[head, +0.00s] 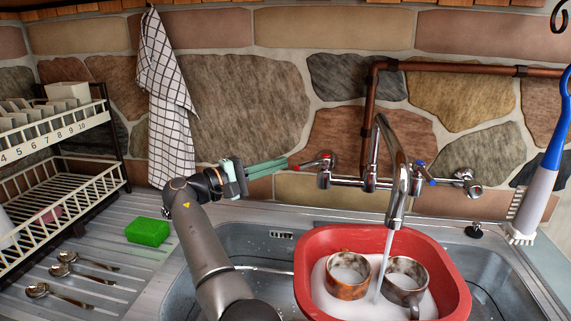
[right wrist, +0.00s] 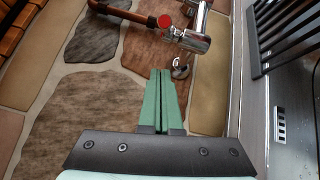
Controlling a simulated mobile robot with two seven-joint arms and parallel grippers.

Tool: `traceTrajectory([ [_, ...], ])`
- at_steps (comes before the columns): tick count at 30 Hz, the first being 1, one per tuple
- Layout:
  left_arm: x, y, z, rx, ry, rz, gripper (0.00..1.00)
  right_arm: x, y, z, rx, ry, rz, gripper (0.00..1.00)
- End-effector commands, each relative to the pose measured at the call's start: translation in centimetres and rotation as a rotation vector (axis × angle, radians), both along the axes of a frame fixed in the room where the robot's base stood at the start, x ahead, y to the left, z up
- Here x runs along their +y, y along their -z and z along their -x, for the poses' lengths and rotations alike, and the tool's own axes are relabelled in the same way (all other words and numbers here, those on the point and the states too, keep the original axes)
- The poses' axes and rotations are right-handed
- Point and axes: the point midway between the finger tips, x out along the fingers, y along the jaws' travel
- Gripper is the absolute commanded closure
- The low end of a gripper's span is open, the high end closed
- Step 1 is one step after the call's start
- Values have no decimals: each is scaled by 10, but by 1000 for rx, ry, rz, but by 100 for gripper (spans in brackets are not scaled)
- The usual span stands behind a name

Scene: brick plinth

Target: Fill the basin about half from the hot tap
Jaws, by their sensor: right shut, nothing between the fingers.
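The red basin (head: 453,272) stands in the sink under the spout (head: 396,205). A stream of water (head: 385,258) runs from the spout into it. Two brown-speckled mugs (head: 347,277) (head: 404,280) stand in whitish water in the basin; the exact level is hard to judge. The hot tap with a red mark (head: 326,161) is at the left of the wall mixer; it also shows in the right wrist view (right wrist: 167,22). My right gripper (head: 290,163) has its green fingers shut and empty, tips pointing at the hot tap, close to it. Whether they touch is unclear. My left gripper is out of view.
The blue-marked tap (head: 424,170) is right of the spout. A brush (head: 541,170) stands at the right. A green sponge (head: 148,232) and several spoons (head: 68,257) lie on the drainboard beside a dish rack (head: 80,180). A checked towel (head: 165,110) hangs behind.

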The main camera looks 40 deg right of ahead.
Motion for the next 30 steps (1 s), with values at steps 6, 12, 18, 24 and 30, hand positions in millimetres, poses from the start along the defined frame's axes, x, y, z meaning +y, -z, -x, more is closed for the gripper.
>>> traceTrajectory([
  [6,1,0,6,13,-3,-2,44,3,-3,19,-1,-3,-1,100],
  [12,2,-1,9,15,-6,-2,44,2,-6,31,0,-5,-2,100],
  [18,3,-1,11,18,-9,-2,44,1,-7,37,1,-4,-1,100],
  [24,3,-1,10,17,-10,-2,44,1,-7,37,1,-4,-1,100],
  [30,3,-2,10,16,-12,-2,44,0,-7,37,1,-4,-1,100],
])
